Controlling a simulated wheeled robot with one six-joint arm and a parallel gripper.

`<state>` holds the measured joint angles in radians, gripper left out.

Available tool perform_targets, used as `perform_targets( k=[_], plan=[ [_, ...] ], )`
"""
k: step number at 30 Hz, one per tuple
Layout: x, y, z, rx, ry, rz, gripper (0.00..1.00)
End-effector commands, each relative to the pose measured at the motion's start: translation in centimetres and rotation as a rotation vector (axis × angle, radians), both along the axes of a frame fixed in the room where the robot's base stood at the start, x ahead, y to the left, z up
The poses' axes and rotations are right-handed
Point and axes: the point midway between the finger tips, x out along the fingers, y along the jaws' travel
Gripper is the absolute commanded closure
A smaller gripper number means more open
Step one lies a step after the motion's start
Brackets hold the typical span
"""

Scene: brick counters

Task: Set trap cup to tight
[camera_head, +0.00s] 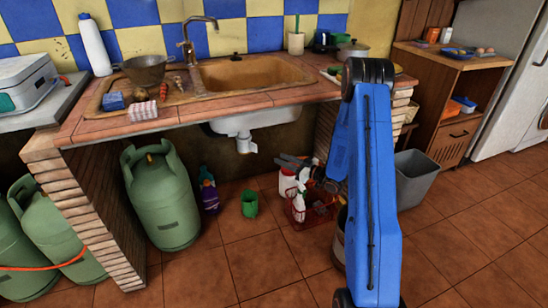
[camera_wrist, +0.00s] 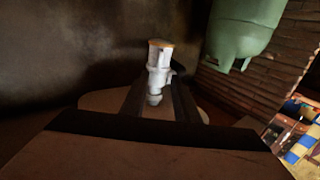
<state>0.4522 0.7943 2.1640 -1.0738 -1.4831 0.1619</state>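The white sink trap (camera_head: 246,143) hangs under the sink basin (camera_head: 255,75), by the back wall. In the wrist view, which looks turned over, the trap (camera_wrist: 157,72) shows in the middle with a brownish end face at its top. My gripper (camera_head: 283,161) reaches under the counter from the right, its dark fingers pointing left, to the right of and a little below the trap. In the wrist view my gripper (camera_wrist: 155,97) has its two dark fingers apart and empty. The trap appears beyond the fingers, and I see no contact. The cup's tightness cannot be read.
Below my gripper stands a red caddy (camera_head: 318,212) with spray bottles. A grey bin (camera_head: 414,178) is at right. The front floor is clear.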

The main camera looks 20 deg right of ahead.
Motion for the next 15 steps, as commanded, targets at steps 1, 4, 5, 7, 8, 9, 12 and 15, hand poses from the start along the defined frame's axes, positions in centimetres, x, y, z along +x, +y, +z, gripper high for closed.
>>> perform_targets(
  k=[1, 4, 5, 7, 8, 9, 12, 15],
  plan=[
    [-0.5, -0.5, 0.0, 0.000, 0.000, -0.002, 0.72],
    [-1.4, -1.1, 0.0, -0.001, 0.000, -0.002, 0.72],
    [-1.6, -1.2, 0.0, -0.001, 0.000, -0.001, 0.72],
    [-2.0, -1.4, 0.0, -0.001, 0.000, -0.001, 0.72],
    [-2.1, -1.5, 0.0, -0.001, 0.000, -0.001, 0.72],
    [-2.2, -1.6, 0.0, -0.001, 0.000, -0.001, 0.72],
    [-2.3, -1.6, 0.0, -0.001, 0.000, 0.000, 0.72],
    [-2.2, -1.6, 0.0, -0.001, -0.001, 0.000, 0.72]
  ],
)
